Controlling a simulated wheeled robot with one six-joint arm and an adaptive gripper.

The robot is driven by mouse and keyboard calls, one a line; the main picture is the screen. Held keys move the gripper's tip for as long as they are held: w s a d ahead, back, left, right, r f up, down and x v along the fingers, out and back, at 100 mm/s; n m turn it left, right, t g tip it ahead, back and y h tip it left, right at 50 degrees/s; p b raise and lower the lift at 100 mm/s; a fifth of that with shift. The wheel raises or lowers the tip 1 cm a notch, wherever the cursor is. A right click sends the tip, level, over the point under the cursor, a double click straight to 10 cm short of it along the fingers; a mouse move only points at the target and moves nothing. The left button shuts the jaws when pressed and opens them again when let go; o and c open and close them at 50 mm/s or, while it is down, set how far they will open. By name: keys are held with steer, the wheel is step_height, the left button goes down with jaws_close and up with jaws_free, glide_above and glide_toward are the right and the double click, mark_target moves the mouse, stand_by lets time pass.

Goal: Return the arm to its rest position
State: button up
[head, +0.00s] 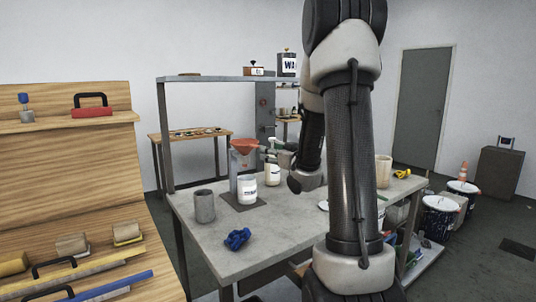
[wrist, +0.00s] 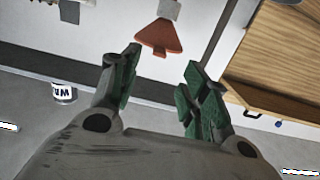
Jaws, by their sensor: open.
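My arm rises in front of the workbench in the head view and hides part of it. My gripper (wrist: 160,82) shows in the wrist view with its two green-padded fingers spread apart and nothing between them. In the head view the gripper is mostly hidden by my arm, with a little green showing near the red funnel. The red funnel (head: 244,146) is on a stand on the bench, and it also shows in the wrist view (wrist: 158,40) beyond the fingertips, apart from them.
The grey workbench (head: 225,262) carries a grey cup (head: 204,206), a white labelled can (head: 247,189) and a crumpled blue cloth (head: 237,239). A wooden tool rack (head: 70,180) stands at the left. Paint buckets (head: 440,218) stand on the floor at right.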

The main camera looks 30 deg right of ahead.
steer(key=s+d+f+m+g+h, duration=0.1)
steer(key=s+d+f+g+h, duration=0.1)
steer(key=s+f+g, duration=0.3)
steer(key=s+d+f+m+g+h, duration=0.1)
steer(key=d+f+g, duration=0.15)
steer(key=f, duration=0.55)
steer(key=s+a+g, duration=0.1)
steer(key=s+g, duration=0.3)
steer(key=s, duration=0.5)
steer(key=s+a+r+g+y, duration=0.1)
steer(key=s+a+r, duration=0.4)
steer(key=s+a, duration=0.3)
steer(key=s+a+r+n+g+y, duration=0.1)
steer(key=s+a+r, duration=0.5)
steer(key=s+a, duration=0.3)
steer(key=shift+s+a+r, duration=0.2)
steer(key=shift+s+r, duration=0.05)
steer(key=shift+w+a+n, duration=0.1)
steer(key=shift+n, duration=0.2)
steer(key=shift+c, duration=0.3)
